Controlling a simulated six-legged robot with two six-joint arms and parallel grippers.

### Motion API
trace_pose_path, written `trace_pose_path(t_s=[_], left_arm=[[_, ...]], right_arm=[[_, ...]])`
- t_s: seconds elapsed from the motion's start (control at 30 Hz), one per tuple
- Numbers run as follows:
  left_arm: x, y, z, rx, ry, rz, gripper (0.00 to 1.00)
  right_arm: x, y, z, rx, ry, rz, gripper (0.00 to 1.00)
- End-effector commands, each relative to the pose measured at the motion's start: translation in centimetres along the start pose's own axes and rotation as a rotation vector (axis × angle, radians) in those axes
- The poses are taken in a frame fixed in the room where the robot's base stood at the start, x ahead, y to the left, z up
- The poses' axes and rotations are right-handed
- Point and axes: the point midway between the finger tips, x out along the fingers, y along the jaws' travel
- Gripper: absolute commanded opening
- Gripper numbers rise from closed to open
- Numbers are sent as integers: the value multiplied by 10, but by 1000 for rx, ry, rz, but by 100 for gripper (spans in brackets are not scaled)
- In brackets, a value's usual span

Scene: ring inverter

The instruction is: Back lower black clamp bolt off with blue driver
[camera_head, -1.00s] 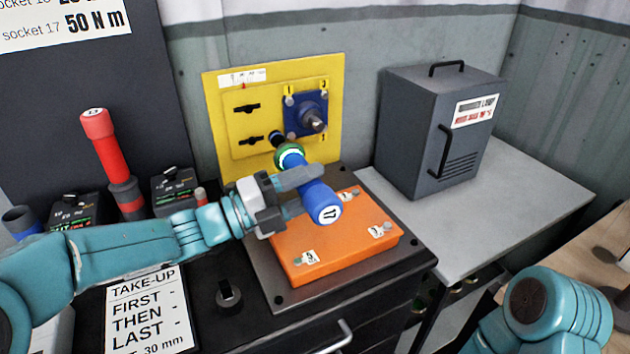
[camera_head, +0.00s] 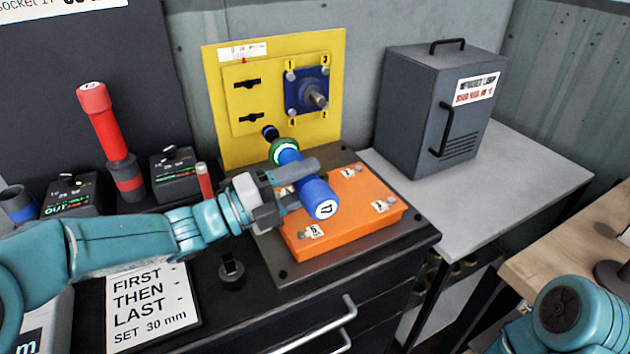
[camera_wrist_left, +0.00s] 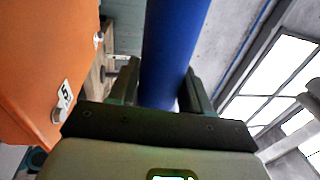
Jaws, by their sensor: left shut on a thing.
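The blue driver (camera_head: 302,177), marked 17 on its end, has a green ring and a black nose (camera_head: 269,131). My left gripper (camera_head: 303,183) is shut around its body; the left wrist view also shows the blue body (camera_wrist_left: 172,50) between the fingers. The nose points at the yellow panel (camera_head: 228,140). The panel carries an upper black clamp (camera_head: 246,84) and a lower black clamp (camera_head: 251,117). The nose shows just below and right of the lower clamp; I cannot tell whether it touches anything. My right gripper is out of view.
A blue plate with a shaft (camera_head: 315,97) sits on the panel's right. An orange block (camera_head: 345,225) lies below the driver. A red driver (camera_head: 103,125) stands at left beside black boxes. A grey cabinet (camera_head: 425,110) stands right; the grey bench before it is clear.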

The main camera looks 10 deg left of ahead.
Motion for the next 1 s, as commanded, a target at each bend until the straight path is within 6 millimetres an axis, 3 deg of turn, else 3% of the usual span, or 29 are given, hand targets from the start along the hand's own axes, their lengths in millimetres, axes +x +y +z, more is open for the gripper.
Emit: trace_pose_path(t_s=[0.73,1.0], left_arm=[[-8,4,6,8,-17,-5,9],[-8,0,30,7,-18,-4,9]], right_arm=[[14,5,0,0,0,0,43],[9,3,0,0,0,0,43]])
